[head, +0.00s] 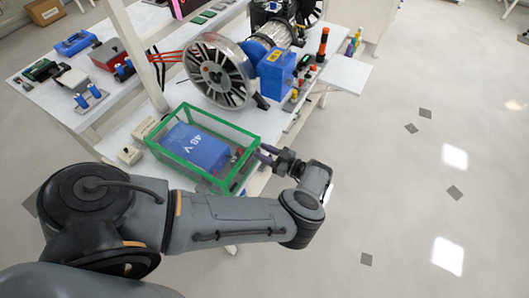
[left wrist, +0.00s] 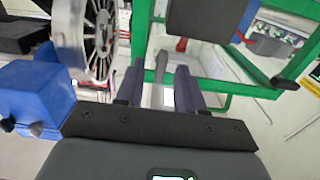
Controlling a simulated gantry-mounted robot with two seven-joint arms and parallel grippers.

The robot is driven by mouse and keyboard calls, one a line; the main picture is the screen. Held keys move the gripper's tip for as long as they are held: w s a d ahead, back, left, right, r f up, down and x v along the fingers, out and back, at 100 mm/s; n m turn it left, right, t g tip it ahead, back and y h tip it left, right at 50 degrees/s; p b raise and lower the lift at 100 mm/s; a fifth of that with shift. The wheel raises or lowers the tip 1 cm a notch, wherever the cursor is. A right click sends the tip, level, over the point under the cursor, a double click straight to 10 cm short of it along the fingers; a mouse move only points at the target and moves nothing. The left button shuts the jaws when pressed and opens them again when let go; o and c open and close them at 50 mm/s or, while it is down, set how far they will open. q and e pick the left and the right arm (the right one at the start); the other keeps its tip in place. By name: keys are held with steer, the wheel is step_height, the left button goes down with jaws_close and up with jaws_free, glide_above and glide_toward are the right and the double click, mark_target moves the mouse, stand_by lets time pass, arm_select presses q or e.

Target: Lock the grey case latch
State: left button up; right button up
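A clear case with a green frame (head: 185,168) stands on the near end of the white bench, with a blue 48 V battery block (head: 195,147) inside. My left gripper (head: 262,156) is at the case's right side, pointing left towards it. In the left wrist view the gripper's two dark fingers (left wrist: 157,90) are apart. A narrow grey bar (left wrist: 160,66), perhaps the latch, shows between them, in front of the green frame (left wrist: 140,40). I cannot tell whether the fingers touch it. In the head view the latch is not clear. My right gripper is out of view.
A spoked wheel (head: 219,72) and a blue block (head: 276,72) stand behind the case. A small beige box (head: 129,155) lies left of it. Several connectors and boxes fill the left bench. Open floor (head: 400,190) lies to the right.

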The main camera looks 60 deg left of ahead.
arm_select(q)
steer(key=b+v, duration=0.3)
steer(key=v, duration=0.8)
steer(key=shift+s, duration=0.1)
stand_by(0.4)
